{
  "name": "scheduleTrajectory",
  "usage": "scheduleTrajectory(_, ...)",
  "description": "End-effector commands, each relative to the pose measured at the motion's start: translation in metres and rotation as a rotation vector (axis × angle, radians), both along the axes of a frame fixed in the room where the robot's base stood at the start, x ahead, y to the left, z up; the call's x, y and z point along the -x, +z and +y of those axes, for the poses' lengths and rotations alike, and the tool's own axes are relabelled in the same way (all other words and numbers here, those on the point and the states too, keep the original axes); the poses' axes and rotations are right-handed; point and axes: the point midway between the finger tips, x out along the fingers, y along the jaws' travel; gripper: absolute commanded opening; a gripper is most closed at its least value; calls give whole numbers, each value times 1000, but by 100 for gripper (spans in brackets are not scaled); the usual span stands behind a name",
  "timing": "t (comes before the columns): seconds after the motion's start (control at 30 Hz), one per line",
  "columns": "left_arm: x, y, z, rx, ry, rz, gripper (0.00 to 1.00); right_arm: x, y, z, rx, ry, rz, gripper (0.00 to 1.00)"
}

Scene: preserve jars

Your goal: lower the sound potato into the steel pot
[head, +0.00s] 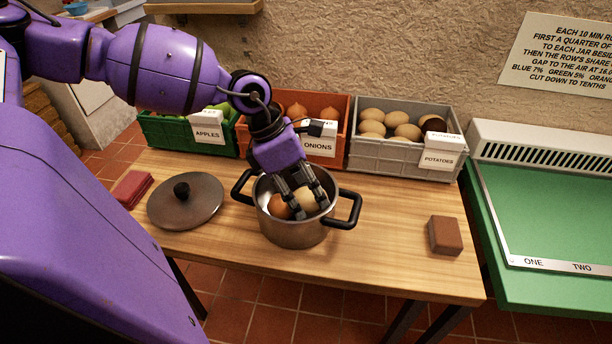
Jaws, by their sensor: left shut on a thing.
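The steel pot (292,236) stands on the wooden table with its two black handles out to the sides and no lid on. My left gripper (304,207) points down into the pot's mouth and is shut on a pale tan potato (308,197). The potato is within the rim; whether it touches the bottom I cannot tell. A brown-orange onion (279,207) lies in the pot just left of the potato. The fingers hide part of both. My right gripper is not in view.
Behind stand crates of apples (168,132), onions (337,112) and potatoes (369,158), where one potato has a dark patch. A brown block (445,235) lies at right; the table between is clear.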

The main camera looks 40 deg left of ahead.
Motion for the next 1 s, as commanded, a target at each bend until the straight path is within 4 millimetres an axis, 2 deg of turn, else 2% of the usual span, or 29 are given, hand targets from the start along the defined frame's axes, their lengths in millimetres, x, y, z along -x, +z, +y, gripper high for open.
scheduleTrajectory(1.0,0,-15,0,1,0,-1,10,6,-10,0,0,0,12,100)
